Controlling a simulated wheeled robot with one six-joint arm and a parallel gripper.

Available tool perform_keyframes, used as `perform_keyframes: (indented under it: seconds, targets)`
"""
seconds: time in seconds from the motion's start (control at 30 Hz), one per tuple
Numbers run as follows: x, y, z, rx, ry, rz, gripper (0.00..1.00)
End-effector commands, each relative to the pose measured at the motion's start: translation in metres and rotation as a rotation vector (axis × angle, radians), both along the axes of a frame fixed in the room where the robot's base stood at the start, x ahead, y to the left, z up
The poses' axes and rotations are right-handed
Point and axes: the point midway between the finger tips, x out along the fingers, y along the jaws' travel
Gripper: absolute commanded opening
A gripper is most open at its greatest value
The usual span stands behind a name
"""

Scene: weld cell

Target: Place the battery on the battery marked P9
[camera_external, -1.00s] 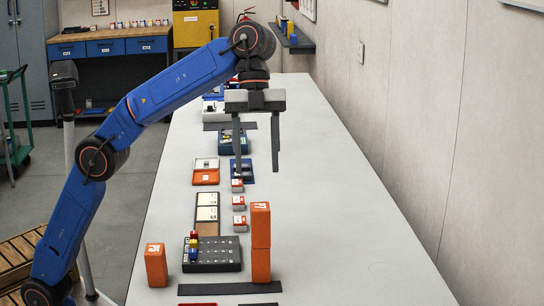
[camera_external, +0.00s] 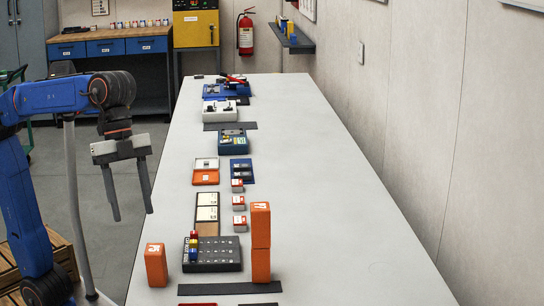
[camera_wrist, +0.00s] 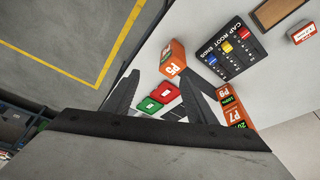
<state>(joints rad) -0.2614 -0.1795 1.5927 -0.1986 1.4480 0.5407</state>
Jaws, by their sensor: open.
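A single orange battery (camera_external: 155,265) stands upright near the table's left front edge; the wrist view shows it marked P5 (camera_wrist: 171,58). Two more orange batteries (camera_external: 261,226) stand stacked to its right, beyond a dark block. In the wrist view this stack (camera_wrist: 230,104) shows the marks P9 and P7; I cannot tell for sure which is on top. My gripper (camera_external: 132,215) is open and empty, fingers pointing down, beside the table's left edge. In the wrist view its fingers (camera_wrist: 162,78) are spread below the P5 battery in the picture, apart from it.
The dark block with red, yellow and blue parts (camera_external: 215,256) lies between the single battery and the stack. A dark strip (camera_external: 230,289) lies in front. Small orange-white boxes (camera_external: 239,203) and trays stand farther back. The table's right side (camera_external: 330,220) is clear.

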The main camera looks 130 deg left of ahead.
Motion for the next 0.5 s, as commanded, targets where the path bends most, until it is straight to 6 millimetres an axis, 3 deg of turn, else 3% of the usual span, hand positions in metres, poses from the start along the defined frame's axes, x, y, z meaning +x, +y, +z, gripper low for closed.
perform_keyframes:
  seconds: [0.2,0.5]
  targets:
    - [-0.067,-0.033,-0.056,0.009,-0.007,0.082,0.51]
    - [-0.158,-0.063,-0.153,0.017,-0.029,0.188,0.51]
